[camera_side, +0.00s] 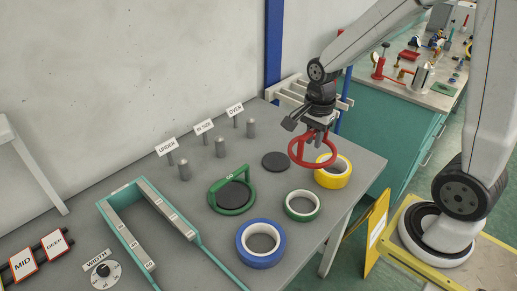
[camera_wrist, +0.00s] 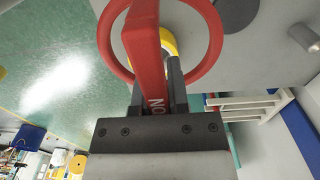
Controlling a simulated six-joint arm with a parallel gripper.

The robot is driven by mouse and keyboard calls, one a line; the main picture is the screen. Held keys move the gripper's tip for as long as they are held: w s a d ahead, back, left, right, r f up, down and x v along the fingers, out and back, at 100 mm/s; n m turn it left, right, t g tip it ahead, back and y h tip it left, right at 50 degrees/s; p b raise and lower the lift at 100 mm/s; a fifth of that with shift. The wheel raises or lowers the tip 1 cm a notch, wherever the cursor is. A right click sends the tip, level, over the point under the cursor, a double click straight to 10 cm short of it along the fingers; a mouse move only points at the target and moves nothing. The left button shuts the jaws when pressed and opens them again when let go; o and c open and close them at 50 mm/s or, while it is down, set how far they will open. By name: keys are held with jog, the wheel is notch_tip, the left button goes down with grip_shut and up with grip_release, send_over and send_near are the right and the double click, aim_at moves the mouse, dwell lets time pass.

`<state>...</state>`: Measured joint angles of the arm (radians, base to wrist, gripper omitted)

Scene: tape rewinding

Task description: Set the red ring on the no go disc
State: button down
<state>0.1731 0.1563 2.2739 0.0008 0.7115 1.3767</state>
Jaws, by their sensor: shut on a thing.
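My gripper (camera_side: 316,136) is shut on the handle of the red ring (camera_side: 292,153) and holds it in the air above the bench, over the left part of the yellow tape roll. In the wrist view the red ring (camera_wrist: 143,55) hangs between the fingers, with lettering on its handle partly hidden. A bare dark disc (camera_side: 275,162), which I take as the no go disc, lies flat to the left of the ring. Part of a dark disc (camera_wrist: 238,12) also shows at the top of the wrist view. The ring is apart from the disc.
A green ring with a handle (camera_side: 231,211) sits around another dark disc. Yellow (camera_side: 334,180), green (camera_side: 302,206) and blue (camera_side: 260,243) tape rolls lie nearby. Short grey posts (camera_side: 220,148) stand behind with UNDER, IN SIZE and OVER signs. A teal-framed gauge (camera_side: 150,220) is at left.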

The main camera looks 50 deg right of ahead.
jog(key=shift+s+d, duration=0.15)
jog(key=shift+d, duration=0.3)
send_over(276, 160)
jog(key=f, duration=0.9)
jog(key=shift+s+f, duration=0.1)
jog(key=shift+s, duration=0.25)
jog(key=shift+f, duration=0.1)
jog(key=shift+w+f, duration=0.35)
jog(key=shift+f, duration=1.4)
jog(key=shift+f, duration=0.6)
